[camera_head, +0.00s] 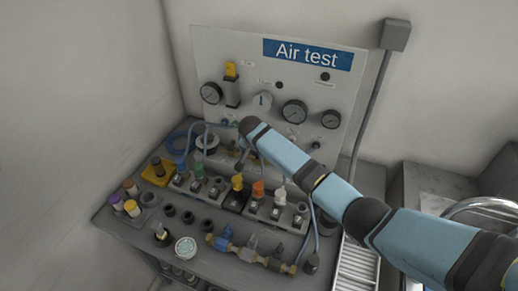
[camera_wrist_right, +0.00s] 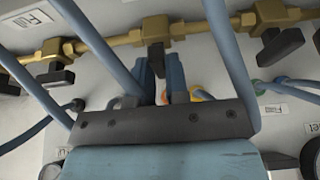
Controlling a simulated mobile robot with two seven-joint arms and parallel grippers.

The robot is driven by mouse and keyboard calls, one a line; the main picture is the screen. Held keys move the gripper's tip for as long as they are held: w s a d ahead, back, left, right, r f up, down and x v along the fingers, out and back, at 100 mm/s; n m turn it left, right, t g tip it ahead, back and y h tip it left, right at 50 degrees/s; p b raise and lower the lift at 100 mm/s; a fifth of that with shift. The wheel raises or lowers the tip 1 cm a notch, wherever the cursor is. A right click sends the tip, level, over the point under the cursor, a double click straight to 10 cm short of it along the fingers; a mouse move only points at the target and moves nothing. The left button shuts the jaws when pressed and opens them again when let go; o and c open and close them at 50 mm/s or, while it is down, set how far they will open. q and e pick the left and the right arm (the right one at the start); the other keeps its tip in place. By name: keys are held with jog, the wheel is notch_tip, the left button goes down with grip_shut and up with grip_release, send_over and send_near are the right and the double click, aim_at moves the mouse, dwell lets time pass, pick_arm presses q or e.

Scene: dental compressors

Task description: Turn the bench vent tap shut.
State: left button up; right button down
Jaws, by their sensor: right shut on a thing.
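In the right wrist view a black tap handle (camera_wrist_right: 156,58) hangs from a brass valve body (camera_wrist_right: 154,27) on a brass pipe. My right gripper (camera_wrist_right: 160,66) has its two blue fingers on either side of this handle and is shut on it. The handle stands about in line with the view's vertical, across the pipe. I cannot read a label for this tap. In the head view my right arm (camera_head: 290,155) reaches in from the right to the test panel (camera_head: 355,75), and its wrist hides the gripper and the tap. My left gripper is not in view.
Other black-handled taps sit left (camera_wrist_right: 55,75) and right (camera_wrist_right: 280,45) on the brass pipe. Blue hoses (camera_wrist_right: 232,60) run close beside my gripper. The bench (camera_head: 130,225) carries rows of fittings, bottles and a brass manifold (camera_head: 250,255). Gauges (camera_head: 294,111) are on the panel.

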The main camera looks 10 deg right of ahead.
dwell(0.3)
jog(key=c, duration=1.1)
grip_release()
jog(key=v, duration=1.4)
jog(key=shift+b, duration=0.3)
jog(key=shift+f, duration=0.1)
